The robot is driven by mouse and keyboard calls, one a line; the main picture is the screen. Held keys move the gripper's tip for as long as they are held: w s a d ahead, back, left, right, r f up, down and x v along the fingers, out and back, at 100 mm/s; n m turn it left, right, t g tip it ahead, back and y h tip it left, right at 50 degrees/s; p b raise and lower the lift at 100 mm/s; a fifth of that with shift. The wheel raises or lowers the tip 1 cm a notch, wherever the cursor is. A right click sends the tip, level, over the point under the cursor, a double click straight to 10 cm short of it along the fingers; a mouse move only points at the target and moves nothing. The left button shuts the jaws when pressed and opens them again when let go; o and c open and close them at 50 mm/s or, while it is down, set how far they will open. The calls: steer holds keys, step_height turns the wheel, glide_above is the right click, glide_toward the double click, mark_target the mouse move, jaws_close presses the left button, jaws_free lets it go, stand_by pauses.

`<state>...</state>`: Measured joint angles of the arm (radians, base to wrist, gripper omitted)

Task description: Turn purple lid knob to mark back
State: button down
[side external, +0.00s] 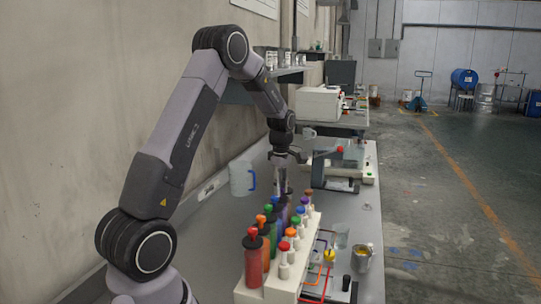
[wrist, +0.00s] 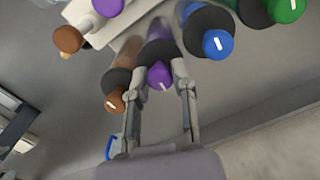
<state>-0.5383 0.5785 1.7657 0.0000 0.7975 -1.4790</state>
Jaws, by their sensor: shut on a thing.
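The purple lid knob (wrist: 159,74) tops a purple bottle in the back row of the rack, seen from above in the wrist view. A short white mark shows on the knob near its lower edge, tilted slightly. My gripper (wrist: 158,84) is shut on the knob, one finger on each side. In the side external view my gripper (side external: 282,186) reaches down to the far part of the bottle row, and the knob is hidden there by the fingers.
A brown knob (wrist: 115,101) and a blue knob (wrist: 217,44) stand close on either side. A green knob (wrist: 287,9) is farther right. The white rack (side external: 262,296) holds several coloured bottles. A white jug (side external: 240,179) stands left; a metal mug (side external: 363,258) stands right.

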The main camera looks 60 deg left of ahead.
steer(key=shift+n, duration=0.4)
steer(key=c, duration=0.9)
jaws_free()
steer(key=shift+r, duration=0.15)
step_height(320, 180, up, 12)
steer(key=shift+f, duration=0.1)
